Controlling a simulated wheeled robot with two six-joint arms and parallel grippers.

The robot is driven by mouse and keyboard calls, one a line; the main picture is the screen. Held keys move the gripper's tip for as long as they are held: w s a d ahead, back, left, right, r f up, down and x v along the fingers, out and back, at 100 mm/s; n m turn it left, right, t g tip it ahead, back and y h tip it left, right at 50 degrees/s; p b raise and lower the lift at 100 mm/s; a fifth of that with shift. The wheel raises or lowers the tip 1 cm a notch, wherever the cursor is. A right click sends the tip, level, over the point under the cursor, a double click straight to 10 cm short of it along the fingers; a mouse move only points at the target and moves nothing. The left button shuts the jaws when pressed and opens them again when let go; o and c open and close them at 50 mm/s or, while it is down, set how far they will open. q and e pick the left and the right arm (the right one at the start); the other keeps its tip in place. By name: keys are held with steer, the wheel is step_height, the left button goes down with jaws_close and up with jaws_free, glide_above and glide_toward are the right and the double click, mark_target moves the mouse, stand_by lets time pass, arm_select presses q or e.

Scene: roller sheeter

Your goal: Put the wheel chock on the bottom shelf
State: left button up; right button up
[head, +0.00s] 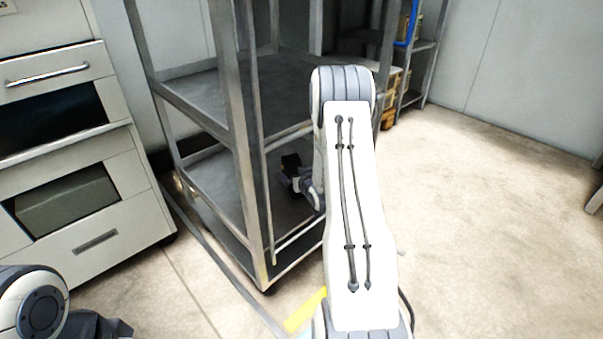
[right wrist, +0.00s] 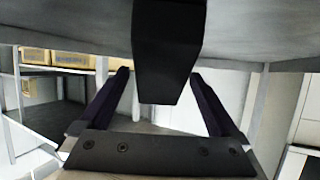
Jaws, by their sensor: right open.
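The wheel chock is a black block (head: 291,161) low inside the grey metal rack, over the bottom shelf (head: 207,183). In the right wrist view the black block (right wrist: 168,50) is large, at the top centre, between the lines of the two fingers. My right arm reaches into the rack, and my right gripper (head: 295,176) is low beside the chock, partly hidden by my arm. In the right wrist view the fingers (right wrist: 160,98) stand wide apart with a gap to the block. Whether the chock rests fully on the shelf is unclear. My left gripper is not in view.
The rack's front post (head: 238,150) and middle shelf (head: 195,95) stand close around my right arm. Another rack with boxes (head: 400,80) stands behind. The floor at the right (head: 490,200) is clear.

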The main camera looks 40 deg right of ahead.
steer(key=p+v, duration=0.2)
steer(key=v, duration=0.4)
steer(key=shift+s+r, duration=0.15)
steer(key=shift+r, duration=0.05)
steer(key=shift+s+a+r, duration=0.1)
steer(key=shift+s+a, duration=0.15)
steer(key=shift+s, duration=0.25)
